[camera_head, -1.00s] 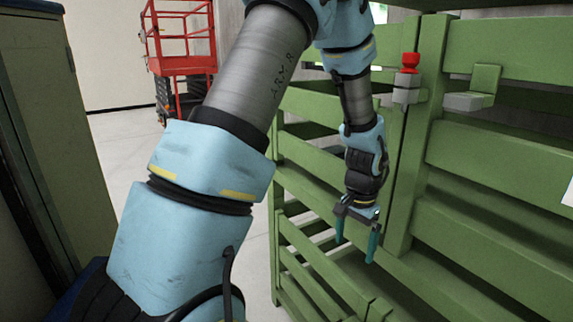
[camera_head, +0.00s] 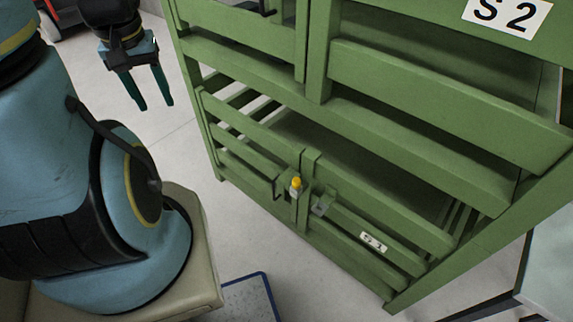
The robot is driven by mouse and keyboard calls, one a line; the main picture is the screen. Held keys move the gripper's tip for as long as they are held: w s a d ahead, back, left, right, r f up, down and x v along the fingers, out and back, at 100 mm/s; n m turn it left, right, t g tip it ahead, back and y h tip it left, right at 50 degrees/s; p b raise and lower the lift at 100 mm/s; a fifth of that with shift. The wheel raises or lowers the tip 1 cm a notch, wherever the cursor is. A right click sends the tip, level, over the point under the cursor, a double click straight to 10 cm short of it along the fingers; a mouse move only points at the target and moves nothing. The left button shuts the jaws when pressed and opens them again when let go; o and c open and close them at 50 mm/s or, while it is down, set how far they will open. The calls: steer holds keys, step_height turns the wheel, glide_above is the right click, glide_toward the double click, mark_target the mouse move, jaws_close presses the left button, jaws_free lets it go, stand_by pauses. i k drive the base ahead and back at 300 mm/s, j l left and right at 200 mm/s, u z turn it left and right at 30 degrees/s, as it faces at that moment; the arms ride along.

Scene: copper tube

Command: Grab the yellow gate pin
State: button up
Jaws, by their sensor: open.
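The yellow gate pin (camera_head: 296,183) is a small yellow-topped pin on the lower gate of the green rack, near the gate's middle post. It stands in a grey holder (camera_head: 295,192), with a grey bracket (camera_head: 321,206) just to its right. My gripper (camera_head: 152,90) is at the upper left, pointing down, with its two dark teal fingers apart and nothing between them. It is well to the left of the pin and higher in the picture, apart from the rack.
The green slatted rack (camera_head: 430,120) fills the middle and right, with an "S 2" sign (camera_head: 508,12) above and an "S 1" label (camera_head: 373,241) on the lower gate. Open floor (camera_head: 190,150) lies between my arm and the rack. A blue-edged panel (camera_head: 250,298) lies at the bottom.

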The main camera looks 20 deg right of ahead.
mark_target(296, 181)
steer(key=i+j+z, duration=0.1)
steer(key=i+j, duration=0.8)
steer(key=i+j+z, duration=0.2)
steer(key=z, duration=1.4)
